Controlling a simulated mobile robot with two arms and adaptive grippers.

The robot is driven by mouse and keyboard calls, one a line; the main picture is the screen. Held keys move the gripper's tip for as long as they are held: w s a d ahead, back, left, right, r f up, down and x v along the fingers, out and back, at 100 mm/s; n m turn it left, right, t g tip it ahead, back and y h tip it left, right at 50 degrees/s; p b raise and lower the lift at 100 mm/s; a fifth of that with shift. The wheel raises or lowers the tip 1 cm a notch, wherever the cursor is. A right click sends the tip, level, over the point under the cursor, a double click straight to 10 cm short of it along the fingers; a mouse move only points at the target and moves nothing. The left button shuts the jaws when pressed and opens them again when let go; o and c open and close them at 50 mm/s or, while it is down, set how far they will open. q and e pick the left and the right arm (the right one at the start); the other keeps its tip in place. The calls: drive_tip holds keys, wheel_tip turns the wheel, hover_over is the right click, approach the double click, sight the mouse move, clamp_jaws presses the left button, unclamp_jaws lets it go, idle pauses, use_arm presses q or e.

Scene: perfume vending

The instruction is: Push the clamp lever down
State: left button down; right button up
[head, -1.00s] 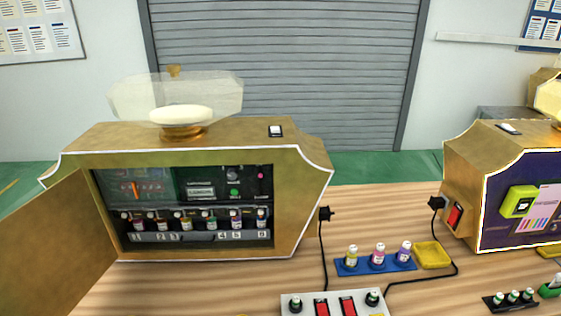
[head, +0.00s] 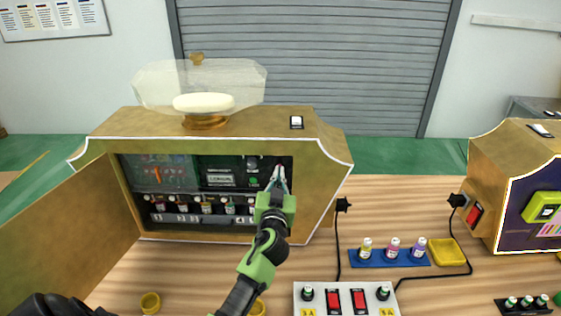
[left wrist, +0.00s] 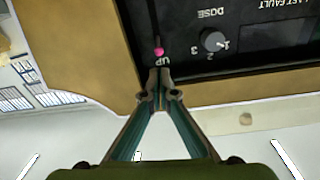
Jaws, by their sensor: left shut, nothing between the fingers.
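The open gold machine (head: 235,122) stands at the left of the table with its dark inner panel showing. In the left wrist view, the clamp lever (left wrist: 158,51) shows a small pink knob on a thin dark stem, with a short label beside it. My left gripper (head: 279,168) is shut and empty at the panel's upper right. In the wrist view its fingertips (left wrist: 160,88) are close to the pink knob, with a small gap in the picture; contact cannot be told. In the head view my gripper hides the lever. My right gripper is out of view.
A dose dial (left wrist: 213,40) sits beside the lever. The open door (head: 75,235) stands left of the panel. A row of bottles (head: 207,208) lines the panel's lower part. A blue rack (head: 387,260), yellow tray (head: 446,252) and switch box (head: 345,285) are at the right.

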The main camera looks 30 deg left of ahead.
sight(280, 164)
use_arm(q)
drive_tip(key=shift+p+x, duration=0.45)
drive_tip(key=shift+x, duration=2.1)
drive_tip(key=shift+f, duration=0.1)
